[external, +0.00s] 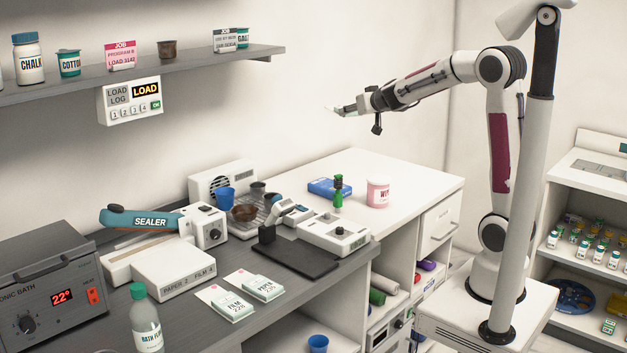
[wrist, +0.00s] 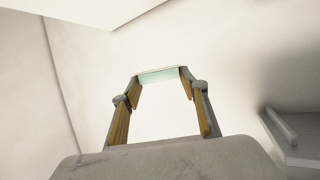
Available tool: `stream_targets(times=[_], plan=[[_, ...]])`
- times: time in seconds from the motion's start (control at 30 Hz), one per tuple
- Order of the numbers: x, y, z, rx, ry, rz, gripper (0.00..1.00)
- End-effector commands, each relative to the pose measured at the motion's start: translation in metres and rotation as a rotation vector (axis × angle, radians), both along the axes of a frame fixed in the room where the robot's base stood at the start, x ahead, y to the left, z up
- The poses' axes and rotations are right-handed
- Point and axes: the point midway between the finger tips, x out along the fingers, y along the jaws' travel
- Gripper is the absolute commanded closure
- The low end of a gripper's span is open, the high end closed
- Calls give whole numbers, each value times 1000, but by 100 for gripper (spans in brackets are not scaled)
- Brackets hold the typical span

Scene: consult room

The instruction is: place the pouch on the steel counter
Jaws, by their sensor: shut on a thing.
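My gripper (external: 347,109) is raised in front of the back wall, above the far end of the white worktop and well clear of it. In the wrist view, its fingers (wrist: 160,84) are shut on a thin pale green-white piece (wrist: 158,75), which looks like the pouch. Only its edge shows there, and it is tiny in the external view. The grey counter (external: 205,318), which looks like the steel counter, runs along the left and front.
The grey counter bears a sealer (external: 150,220), film and paper packs (external: 233,302), a bottle (external: 146,322) and an ultrasonic bath (external: 45,300). A blue box (external: 328,188) and pink-white tub (external: 377,193) stand on the white worktop (external: 400,165). A wall shelf (external: 190,68) is at upper left.

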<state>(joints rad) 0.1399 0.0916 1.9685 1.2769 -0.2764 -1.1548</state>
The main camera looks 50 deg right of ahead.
Motion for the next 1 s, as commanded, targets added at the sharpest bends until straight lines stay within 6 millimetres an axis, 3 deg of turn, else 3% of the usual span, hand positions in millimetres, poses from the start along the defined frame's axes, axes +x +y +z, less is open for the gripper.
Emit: stream_targets(times=[0.2, 0.5, 1.0], plan=[[31, 53, 3, 0, 0, 50, 76], [62, 127, 1, 1, 1, 105, 76], [85, 262, -16, 0, 1, 186, 76]])
